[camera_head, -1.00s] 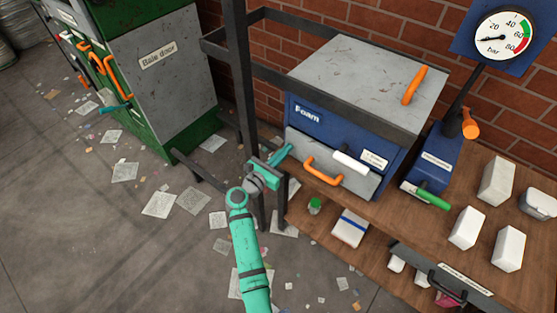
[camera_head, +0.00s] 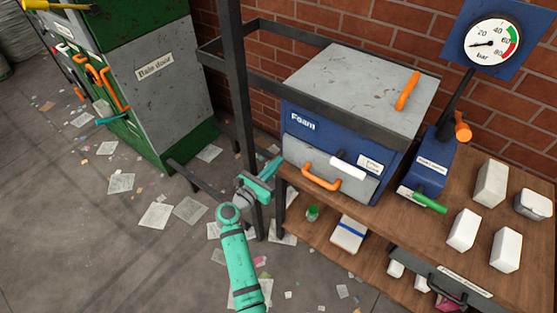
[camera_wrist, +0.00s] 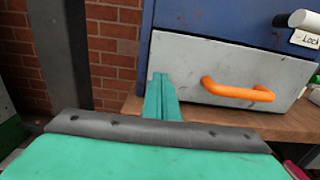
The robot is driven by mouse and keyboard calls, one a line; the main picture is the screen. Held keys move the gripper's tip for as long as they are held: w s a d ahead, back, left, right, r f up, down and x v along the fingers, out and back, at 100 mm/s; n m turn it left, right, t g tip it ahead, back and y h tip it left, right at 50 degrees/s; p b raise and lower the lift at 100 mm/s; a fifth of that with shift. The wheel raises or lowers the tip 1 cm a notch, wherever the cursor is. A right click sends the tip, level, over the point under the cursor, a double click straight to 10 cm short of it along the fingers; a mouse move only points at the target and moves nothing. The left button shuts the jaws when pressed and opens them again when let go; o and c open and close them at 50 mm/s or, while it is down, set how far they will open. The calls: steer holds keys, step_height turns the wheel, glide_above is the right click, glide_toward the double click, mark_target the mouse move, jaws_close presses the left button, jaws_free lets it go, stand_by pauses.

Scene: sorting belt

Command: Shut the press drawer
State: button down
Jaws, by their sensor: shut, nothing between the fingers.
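The press drawer (camera_head: 345,190) is the grey front panel low on the blue press marked Foam (camera_head: 335,140). An orange bar handle (camera_head: 320,180) is on it, and the handle also shows in the wrist view (camera_wrist: 238,90). I cannot tell how far the drawer stands out from the body. My gripper (camera_head: 275,165) is shut and empty, just left of the drawer front. In the wrist view, its closed teal fingers (camera_wrist: 160,95) point at the panel's left edge; contact cannot be told.
A white-gripped lever (camera_head: 347,167) sits above the drawer beside a lock label. A black post (camera_head: 238,100) and rail stand left of the press. A green-handled lever (camera_head: 430,203) and white blocks (camera_head: 463,230) are right on the wooden bench (camera_head: 405,230).

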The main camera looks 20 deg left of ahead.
steer(key=v, duration=1)
steer(key=s+d+f+m+g+y, duration=0.2)
steer(key=s+d+f+m+y, duration=0.1)
steer(key=s+d+f+m, duration=0.45)
steer(key=s+d+f+m+g+y, duration=0.25)
steer(key=s+d+f+m, duration=0.2)
steer(key=s+f, duration=0.45)
steer(key=s+d+r+m+y, duration=0.1)
steer(key=s+d+r+m, duration=0.2)
steer(key=s+m, duration=0.25)
steer(key=s+d+r+m, duration=0.3)
steer(key=s+m, duration=0.1)
steer(key=s, duration=0.3)
steer(key=s+d+r+m+t, duration=0.1)
steer(key=s+d+r+m, duration=0.2)
steer(key=r, duration=0.4)
steer(key=s+d+r+m+t+h, duration=0.1)
steer(key=s+d+r+m, duration=0.2)
steer(key=s+r+m, duration=0.2)
steer(key=r+m, duration=0.1)
steer(key=m, duration=0.2)
steer(key=shift+s+r+t, duration=0.25)
steer(key=shift+r+t, duration=0.1)
steer(key=shift+r, duration=0.05)
steer(key=shift+h, duration=0.25)
